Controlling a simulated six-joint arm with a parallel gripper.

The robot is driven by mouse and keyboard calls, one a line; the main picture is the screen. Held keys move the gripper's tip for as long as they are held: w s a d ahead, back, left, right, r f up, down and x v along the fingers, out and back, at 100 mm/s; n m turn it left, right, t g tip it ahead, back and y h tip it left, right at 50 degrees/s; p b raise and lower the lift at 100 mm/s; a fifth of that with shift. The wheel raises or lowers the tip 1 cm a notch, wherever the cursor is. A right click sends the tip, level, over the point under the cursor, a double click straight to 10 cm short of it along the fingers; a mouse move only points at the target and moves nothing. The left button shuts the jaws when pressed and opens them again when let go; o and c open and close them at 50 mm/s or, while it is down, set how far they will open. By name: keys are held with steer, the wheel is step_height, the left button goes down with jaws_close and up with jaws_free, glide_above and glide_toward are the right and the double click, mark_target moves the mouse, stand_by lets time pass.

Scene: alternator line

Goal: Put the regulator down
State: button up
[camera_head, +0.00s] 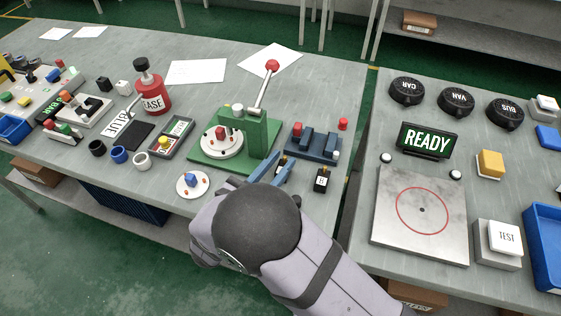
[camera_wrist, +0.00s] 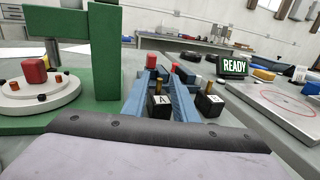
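My gripper (camera_wrist: 160,88) has two blue fingers, one on each side of a small black block marked A (camera_wrist: 160,106) with a brass pin on top, which looks like the regulator. The fingers appear to touch the block's sides. The block is upright, low over the bench; I cannot tell if its base touches the bench. In the head view my gripper (camera_head: 276,170) is at the bench's front right, and the fingers partly hide the block. A like black block marked B (camera_wrist: 209,104) stands just to the right; it also shows in the head view (camera_head: 321,180).
A green lever press (camera_head: 262,140) stands close left, and a blue fixture (camera_head: 314,144) with red parts is just behind. A white disc (camera_head: 194,185) with a blue part lies left. The READY sign (camera_head: 428,140) and metal plate (camera_head: 395,205) are on the right bench, across a gap.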

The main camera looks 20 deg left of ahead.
steer(key=b+v, duration=0.2)
steer(key=v, duration=0.9)
steer(key=shift+s+a, duration=0.1)
steer(key=shift+s, duration=0.1)
steer(key=shift+w, duration=0.1)
